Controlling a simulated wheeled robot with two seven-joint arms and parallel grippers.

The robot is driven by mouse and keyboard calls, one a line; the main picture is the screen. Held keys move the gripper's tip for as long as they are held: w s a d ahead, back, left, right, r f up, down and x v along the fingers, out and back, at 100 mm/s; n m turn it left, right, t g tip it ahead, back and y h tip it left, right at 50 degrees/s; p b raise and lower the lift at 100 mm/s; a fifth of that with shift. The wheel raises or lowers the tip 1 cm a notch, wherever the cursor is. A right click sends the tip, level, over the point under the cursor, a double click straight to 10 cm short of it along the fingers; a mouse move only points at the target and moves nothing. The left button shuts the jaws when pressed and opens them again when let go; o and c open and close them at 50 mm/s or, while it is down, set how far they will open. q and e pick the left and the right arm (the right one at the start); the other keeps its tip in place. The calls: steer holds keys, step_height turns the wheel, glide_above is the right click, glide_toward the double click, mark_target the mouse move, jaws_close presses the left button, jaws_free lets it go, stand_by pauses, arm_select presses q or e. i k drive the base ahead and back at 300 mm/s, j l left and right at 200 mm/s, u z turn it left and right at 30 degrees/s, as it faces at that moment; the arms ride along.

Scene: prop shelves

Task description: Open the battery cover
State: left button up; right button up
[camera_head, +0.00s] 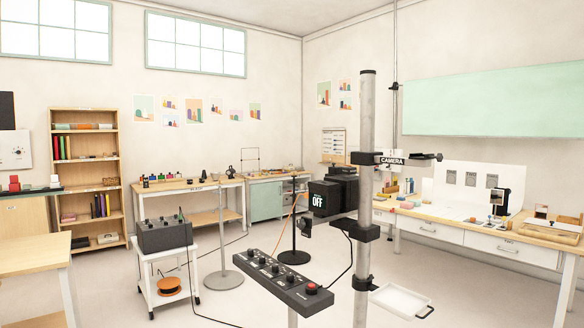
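A black boxy device (347,190) is mounted on a tall grey pole (366,100), right of the middle. Its small screen (318,201) reads "OFF". A dark bracket on the pole carries a label (392,160) reading "CAMERA". I cannot make out a battery cover on the device from here. Neither of my grippers is in view.
A black control panel (262,274) with knobs and a red button stands in front of the device. A white tray (402,300) hangs low beside the pole. A white cart (165,280) carries a grey box. Benches line the walls; cables cross the open floor.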

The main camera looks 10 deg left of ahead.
mark_target(334, 170)
steer(key=i+j+u, duration=0.2)
steer(key=i, duration=0.25)
steer(key=i+j+u, duration=0.15)
steer(key=i, duration=0.3)
steer(key=i+j+z, duration=0.3)
steer(key=j, duration=0.25)
steer(key=i+j+z, duration=0.35)
steer(key=j, duration=0.35)
steer(key=i+j+z, duration=0.15)
steer(key=z, duration=0.6)
